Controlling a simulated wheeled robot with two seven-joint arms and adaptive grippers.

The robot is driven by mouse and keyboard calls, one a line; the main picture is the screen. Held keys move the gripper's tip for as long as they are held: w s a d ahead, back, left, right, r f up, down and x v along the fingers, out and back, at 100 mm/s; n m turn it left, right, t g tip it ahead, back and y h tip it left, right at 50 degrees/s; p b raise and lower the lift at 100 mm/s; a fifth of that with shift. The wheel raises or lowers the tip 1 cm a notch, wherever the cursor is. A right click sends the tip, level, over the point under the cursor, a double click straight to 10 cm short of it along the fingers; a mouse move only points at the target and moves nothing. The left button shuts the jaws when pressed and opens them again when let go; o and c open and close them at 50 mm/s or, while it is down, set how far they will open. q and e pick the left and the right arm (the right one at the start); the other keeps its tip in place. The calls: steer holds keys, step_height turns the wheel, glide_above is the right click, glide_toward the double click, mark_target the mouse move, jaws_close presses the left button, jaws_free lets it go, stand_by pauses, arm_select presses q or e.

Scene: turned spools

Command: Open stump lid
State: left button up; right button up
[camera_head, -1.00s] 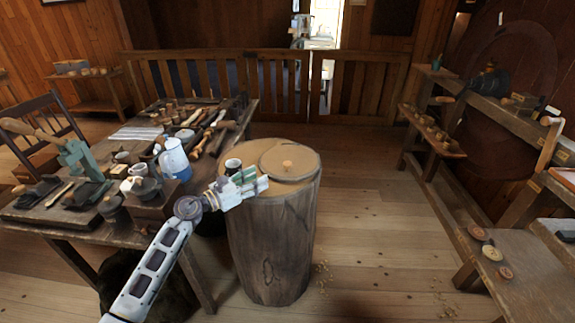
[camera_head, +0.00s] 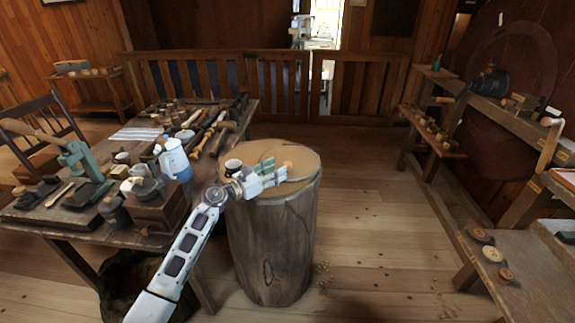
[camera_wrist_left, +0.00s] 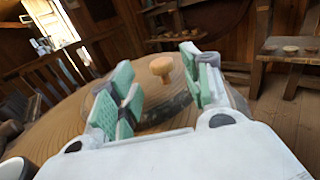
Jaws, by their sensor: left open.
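The wooden stump (camera_head: 270,245) stands upright on the floor in the middle of the head view. Its round lid (camera_head: 303,163) lies flat on top, with a small light wooden knob (camera_head: 287,165) at its centre. My left gripper (camera_head: 280,172) is open and empty above the stump top, its green-padded fingers reaching toward the knob. In the left wrist view the knob (camera_wrist_left: 162,67) stands ahead, seen between the open fingers (camera_wrist_left: 160,95), and it looks untouched. The arm and fingers hide part of the lid. My right gripper is not in view.
A dark cup (camera_head: 233,167) stands on the stump top beside my left gripper. A cluttered workbench (camera_head: 75,228) with a blue-and-white pot (camera_head: 175,160) stands to the left. Shelves line the right wall.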

mark_target(288, 164)
arm_select(q)
steer(key=shift+x, duration=2.95)
jaws_close()
